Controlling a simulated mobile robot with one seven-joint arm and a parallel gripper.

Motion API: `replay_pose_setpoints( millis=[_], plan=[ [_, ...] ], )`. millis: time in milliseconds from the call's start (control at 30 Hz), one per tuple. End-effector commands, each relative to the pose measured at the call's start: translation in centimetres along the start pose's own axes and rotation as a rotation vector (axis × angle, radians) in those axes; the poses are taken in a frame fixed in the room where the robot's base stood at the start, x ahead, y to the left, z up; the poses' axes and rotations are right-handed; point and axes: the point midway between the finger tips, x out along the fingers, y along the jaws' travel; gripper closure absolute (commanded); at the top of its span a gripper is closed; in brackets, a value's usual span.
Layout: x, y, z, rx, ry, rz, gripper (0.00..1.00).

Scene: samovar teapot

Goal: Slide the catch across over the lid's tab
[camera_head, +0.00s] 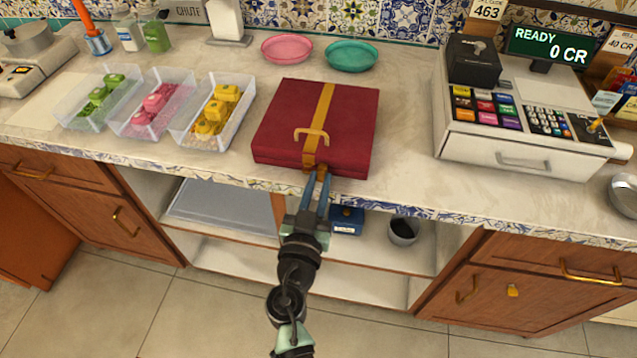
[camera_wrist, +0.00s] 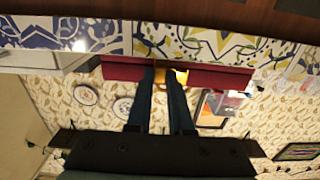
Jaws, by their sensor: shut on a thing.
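A dark red box (camera_head: 340,118) with a closed lid lies flat on the counter, a yellow strap down its middle and a tan handle (camera_head: 311,134) on top. The catch (camera_head: 322,171) is a small orange-yellow piece low on the box's front face, below the strap's end. My gripper (camera_head: 318,183) reaches up from below the counter edge, its blue fingers shut on the catch. In the wrist view the box's red front (camera_wrist: 222,78) shows behind my gripper (camera_wrist: 163,76), with the yellow catch (camera_wrist: 181,76) at the fingertips. The lid's tab cannot be told apart clearly from the catch.
Trays of green, pink and yellow pieces (camera_head: 212,110) stand left of the box. A cash register (camera_head: 525,110) stands to the right, past bare counter. Pink (camera_head: 287,48) and teal (camera_head: 351,56) plates lie behind. The tiled counter edge (camera_head: 255,187) runs beside my fingers, above an open shelf.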

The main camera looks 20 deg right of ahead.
Motion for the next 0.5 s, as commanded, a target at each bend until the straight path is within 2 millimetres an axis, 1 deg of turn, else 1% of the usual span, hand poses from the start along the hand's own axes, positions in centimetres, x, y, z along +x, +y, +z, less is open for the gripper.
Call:
replay_pose_setpoints(
  millis=[67, 133, 333, 500],
  plan=[
    [0.0, -0.1, 0.1, 0.000, 0.000, -0.001, 1.00],
    [0.0, -0.6, 0.2, 0.002, 0.002, -0.002, 1.00],
    [0.0, -3.0, 0.3, 0.002, 0.004, -0.003, 1.00],
    [0.0, -3.6, 0.0, 0.000, 0.001, -0.004, 1.00]
  ],
)
